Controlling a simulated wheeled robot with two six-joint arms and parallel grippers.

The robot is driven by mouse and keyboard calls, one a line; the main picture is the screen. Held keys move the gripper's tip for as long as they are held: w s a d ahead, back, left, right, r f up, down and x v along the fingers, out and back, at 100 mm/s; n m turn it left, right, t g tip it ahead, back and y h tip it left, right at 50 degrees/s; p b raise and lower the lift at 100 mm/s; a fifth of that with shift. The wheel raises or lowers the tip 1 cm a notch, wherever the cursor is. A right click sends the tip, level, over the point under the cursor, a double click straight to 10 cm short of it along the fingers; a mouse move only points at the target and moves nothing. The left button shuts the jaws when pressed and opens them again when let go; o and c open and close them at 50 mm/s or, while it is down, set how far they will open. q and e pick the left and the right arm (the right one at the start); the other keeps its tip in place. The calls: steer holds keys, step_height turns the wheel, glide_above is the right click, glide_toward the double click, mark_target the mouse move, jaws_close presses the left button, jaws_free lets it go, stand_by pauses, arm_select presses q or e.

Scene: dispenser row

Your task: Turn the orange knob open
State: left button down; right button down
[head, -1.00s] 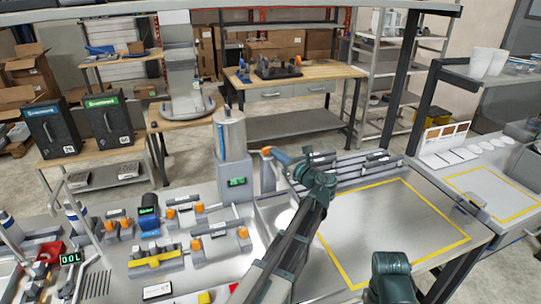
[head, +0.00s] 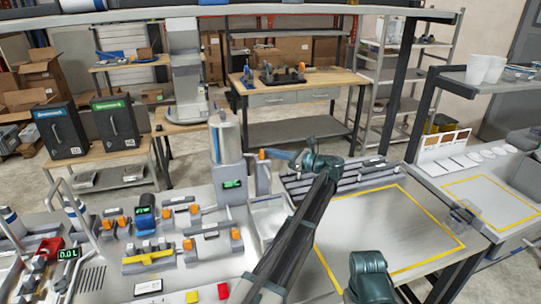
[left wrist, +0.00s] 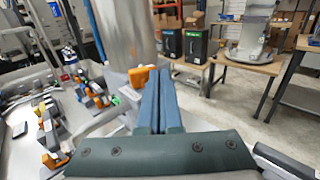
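An orange knob (head: 262,155) tops a grey post just right of the upright metal cylinder (head: 225,142). My left gripper (head: 274,153) reaches it from the right, with its blue fingertips close beside the knob. In the left wrist view the two fingers (left wrist: 158,98) lie side by side with almost no gap. The orange knob (left wrist: 139,78) shows just left of and beyond their tips, not clearly between them. Whether they touch it, I cannot tell.
Several other orange knobs sit on fittings on the bench at left, near a yellow-handled fitting (head: 148,259) and a blue device (head: 145,212). A grey rack (head: 350,174) lies behind my arm. The yellow-outlined area (head: 400,225) at right is clear.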

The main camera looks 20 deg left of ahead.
arm_select(q)
steer(key=shift+w+a, duration=0.35)
steer(key=shift+w, duration=0.1)
steer(key=shift+w+a, duration=0.15)
steer(key=shift+a, duration=0.05)
steer(key=shift+w, duration=0.15)
stand_by(0.6)
